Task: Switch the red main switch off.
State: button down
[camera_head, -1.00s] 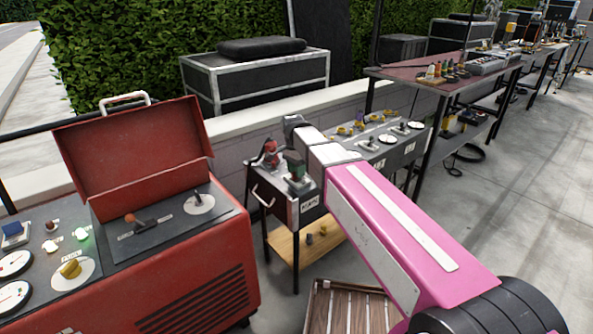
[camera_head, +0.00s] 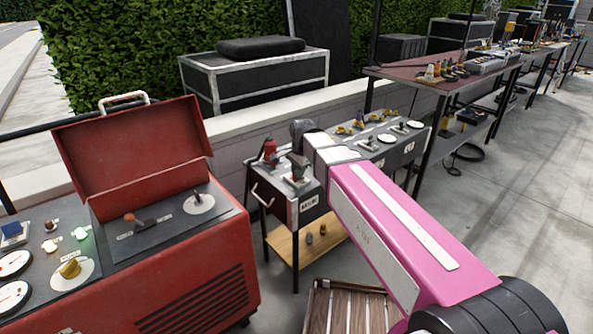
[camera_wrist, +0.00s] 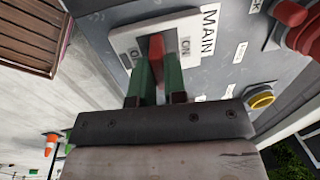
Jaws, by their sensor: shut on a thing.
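The red main switch (camera_wrist: 156,48) stands on a white plate (camera_wrist: 127,37) beside the word MAIN in the wrist view. The plate has an ON label on the right and another label, partly hidden, on the left. My gripper (camera_wrist: 157,84) has its green fingers shut on the red lever, one on each side. Its lower part is hidden between the fingers. In the head view, the switch's white plate (camera_head: 300,182) is on top of the dark control box (camera_head: 311,203), and the fingers above it are small and hard to make out.
A red machine (camera_head: 190,270) with an open lid stands at the left. A slatted wooden crate (camera_head: 345,310) lies on the floor below my arm. Open floor is at the right.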

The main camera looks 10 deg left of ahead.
jog(key=shift+s+d+f+t+y, duration=0.15)
jog(key=shift+s+d+t+y, duration=0.35)
jog(key=shift+t+y, duration=0.45)
jog(key=shift+d+f+t+y, duration=0.15)
jog(key=shift+t+y, duration=0.2)
jog(key=shift+y, duration=0.2)
jog(key=c, duration=1.2)
grip_release()
jog(key=shift+o, duration=0.2)
